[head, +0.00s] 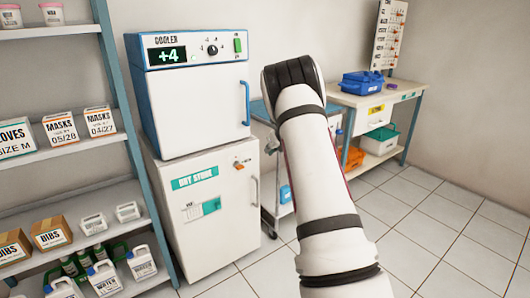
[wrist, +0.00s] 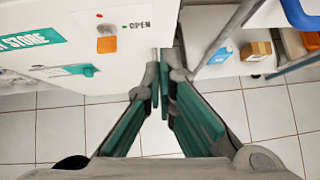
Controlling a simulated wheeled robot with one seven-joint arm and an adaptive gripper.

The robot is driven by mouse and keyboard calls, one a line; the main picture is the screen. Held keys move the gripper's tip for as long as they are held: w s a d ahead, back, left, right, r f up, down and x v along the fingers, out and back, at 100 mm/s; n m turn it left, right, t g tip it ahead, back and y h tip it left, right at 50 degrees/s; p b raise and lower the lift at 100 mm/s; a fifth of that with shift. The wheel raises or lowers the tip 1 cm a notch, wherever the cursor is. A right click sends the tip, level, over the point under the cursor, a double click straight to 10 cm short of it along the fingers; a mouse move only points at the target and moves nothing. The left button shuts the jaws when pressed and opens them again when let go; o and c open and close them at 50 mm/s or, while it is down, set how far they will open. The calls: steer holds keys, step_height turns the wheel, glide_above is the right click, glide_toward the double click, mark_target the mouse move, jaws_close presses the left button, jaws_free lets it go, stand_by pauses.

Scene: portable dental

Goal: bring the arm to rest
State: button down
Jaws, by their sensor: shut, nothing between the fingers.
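My arm (head: 320,170) reaches up and forward in the head view, in front of the cooler cabinets and the workbench. The fingers point between the dry store cabinet's front and a cart or shelf on the right. I cannot tell how far the fingertips are from the cabinet front.
The blue-framed cooler (head: 190,82) stands on the white dry store cabinet (head: 213,225), both doors closed. Shelving (head: 125,80) with boxes and bottles stands at left. A workbench (head: 380,98) with a blue bin (head: 362,85) stands behind at right. Tiled floor (head: 440,225) at right is clear.

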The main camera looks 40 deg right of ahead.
steer(key=shift+v, duration=0.8)
